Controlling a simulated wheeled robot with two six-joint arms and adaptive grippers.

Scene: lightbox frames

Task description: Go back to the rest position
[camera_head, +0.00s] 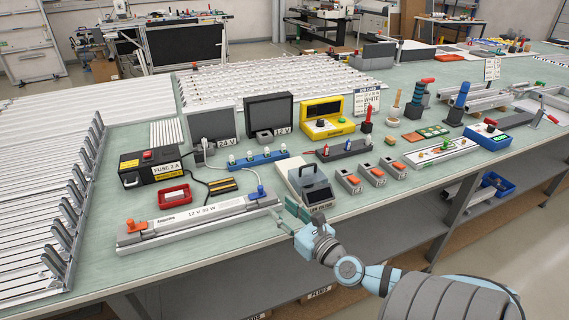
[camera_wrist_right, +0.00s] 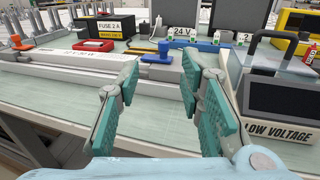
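My right gripper (camera_head: 289,215) is over the front edge of the green bench, between the long 12 V 30 W lamp bar (camera_head: 195,220) and the grey low-voltage box with a handle (camera_head: 308,184). In the right wrist view, my right gripper (camera_wrist_right: 158,85) has its two teal-padded fingers apart with nothing between them. The lamp bar's blue-knobbed end (camera_wrist_right: 160,58) shows beyond the fingers, and the low-voltage box (camera_wrist_right: 278,95) stands just right of them. Contact with either cannot be made out. My left gripper is not in view.
A black fuse box (camera_head: 150,165), a red tray (camera_head: 174,196), and a blue terminal strip (camera_head: 257,158) lie behind the lamp bar. Several small grey blocks with orange tops (camera_head: 374,174) stand to the right. The floor in front of the bench (camera_head: 500,235) is clear at right.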

